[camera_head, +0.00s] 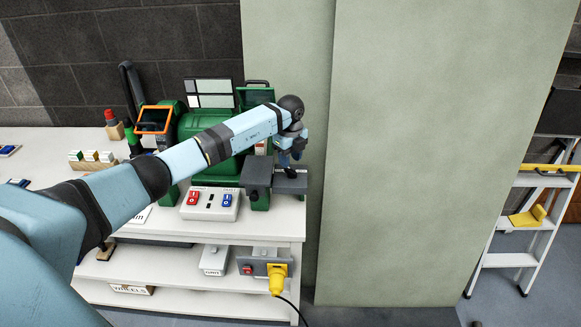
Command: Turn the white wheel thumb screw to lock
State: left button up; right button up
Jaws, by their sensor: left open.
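A green machine (205,125), which looks like a bench grinder, stands on the white bench. My left arm comes in from the left and crosses in front of it. My left gripper (287,163) points down at the machine's right end, just above a grey rest block (258,175) and plate (291,184). It is open; its fingers are small and dark here. I cannot tell whether it touches anything. I cannot make out the white wheel thumb screw; the gripper and arm hide part of that end. My right gripper is not in view.
A switch box (211,204) with red and blue switches sits at the bench front (270,226). A yellow plug (277,277) is on the shelf below. A pale green panel (430,150) stands close on the right. A stepladder (530,215) is beyond it.

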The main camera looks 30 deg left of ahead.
aim_at(290, 169)
pick_arm(q)
jog(key=shift+f, duration=2.25)
jog(key=shift+c, duration=0.2)
grip_shut()
